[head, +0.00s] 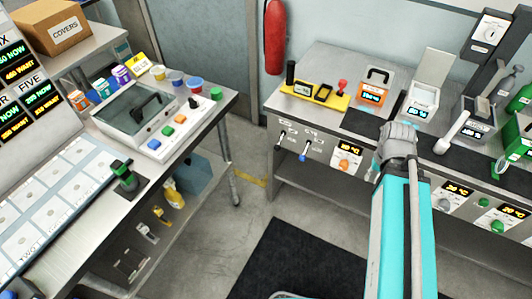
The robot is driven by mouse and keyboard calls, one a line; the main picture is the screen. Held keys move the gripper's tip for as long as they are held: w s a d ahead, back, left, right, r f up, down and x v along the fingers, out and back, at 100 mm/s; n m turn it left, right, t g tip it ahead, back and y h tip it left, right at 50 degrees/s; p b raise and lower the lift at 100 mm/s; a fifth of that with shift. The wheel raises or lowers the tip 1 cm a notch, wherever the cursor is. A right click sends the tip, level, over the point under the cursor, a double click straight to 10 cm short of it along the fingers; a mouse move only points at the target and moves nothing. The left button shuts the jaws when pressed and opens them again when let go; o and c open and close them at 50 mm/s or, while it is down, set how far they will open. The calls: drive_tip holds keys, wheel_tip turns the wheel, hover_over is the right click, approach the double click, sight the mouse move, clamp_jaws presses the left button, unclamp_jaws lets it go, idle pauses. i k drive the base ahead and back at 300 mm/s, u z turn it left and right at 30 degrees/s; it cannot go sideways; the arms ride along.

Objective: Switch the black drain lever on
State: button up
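On the front panel of the right bench, a small lever with a black tip (279,147) hangs at the left end. A lever with a blue tip (303,157) hangs just right of it. Both seem to point downward; their labels are too small to read. On the bench top, an upright black-handled lever (291,73) stands at the left end of a yellow plate. The grey end of my arm, with my gripper (397,140), is at the bench's front edge, well right of these levers and apart from them. I cannot make out its fingers.
A red-knobbed lever (342,87) stands on the yellow plate's right side. An orange display box (374,94) and a white lidded box (421,102) stand further right. The left bench holds a lidded basin (140,112) and a green-knobbed lever (123,170). The floor between the benches is clear.

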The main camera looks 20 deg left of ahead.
sight(277, 147)
drive_tip(key=u, duration=0.85)
